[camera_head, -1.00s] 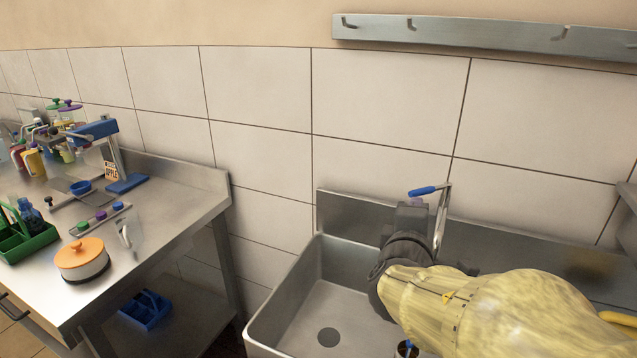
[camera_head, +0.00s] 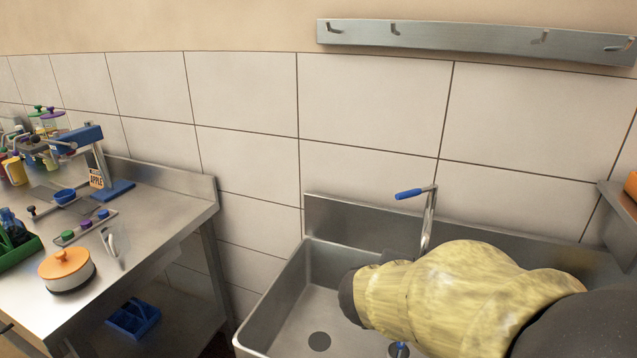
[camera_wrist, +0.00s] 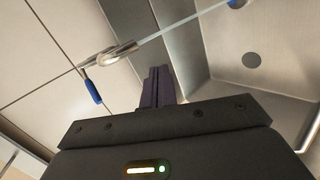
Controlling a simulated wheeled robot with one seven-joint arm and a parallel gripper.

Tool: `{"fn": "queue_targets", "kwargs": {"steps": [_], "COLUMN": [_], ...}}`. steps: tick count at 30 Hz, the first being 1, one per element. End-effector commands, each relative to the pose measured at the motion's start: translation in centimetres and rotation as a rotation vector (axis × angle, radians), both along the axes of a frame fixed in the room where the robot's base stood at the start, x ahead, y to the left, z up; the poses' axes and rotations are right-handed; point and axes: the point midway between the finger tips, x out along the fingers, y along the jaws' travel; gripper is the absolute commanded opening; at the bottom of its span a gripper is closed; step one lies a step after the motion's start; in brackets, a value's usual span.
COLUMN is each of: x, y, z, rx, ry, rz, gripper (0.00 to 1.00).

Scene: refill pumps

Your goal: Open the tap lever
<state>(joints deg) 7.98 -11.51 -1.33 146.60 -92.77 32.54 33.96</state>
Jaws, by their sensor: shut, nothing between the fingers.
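The tap (camera_head: 428,222) stands at the back wall of the steel sink. Its lever has a blue handle (camera_head: 409,193) at the top, pointing left. In the wrist view, the tap's metal body (camera_wrist: 107,55) is at upper left, and a blue handle (camera_wrist: 92,92) hangs from it. My gripper (camera_wrist: 157,72) is shut and empty, to the right of that handle in the picture, with a visible gap. In the head view my yellow arm hides the gripper and the lower tap.
The sink basin (camera_head: 296,300) with its drain (camera_head: 319,341) lies below my arm. A hook rail (camera_head: 470,38) is on the tiled wall above. At left, a steel counter (camera_head: 165,215) holds an orange-lidded pot (camera_head: 67,270) and pumps. A shelf edge is at far right.

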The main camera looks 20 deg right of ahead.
Motion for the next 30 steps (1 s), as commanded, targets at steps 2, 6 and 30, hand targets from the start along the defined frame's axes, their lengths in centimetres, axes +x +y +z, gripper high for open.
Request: {"fn": "queue_targets", "kwargs": {"steps": [2,6,30], "x": [-0.5,-1.4,-2.2], "y": [1.0,3.1,16.2], "z": [-1.9,-4.8,-12.6], "rx": [0.086,0.244,0.948], "ry": [0.034,0.085,0.151], "rz": [-0.039,-0.110,-0.461], "gripper": [0.00,0.00,0.00]}}
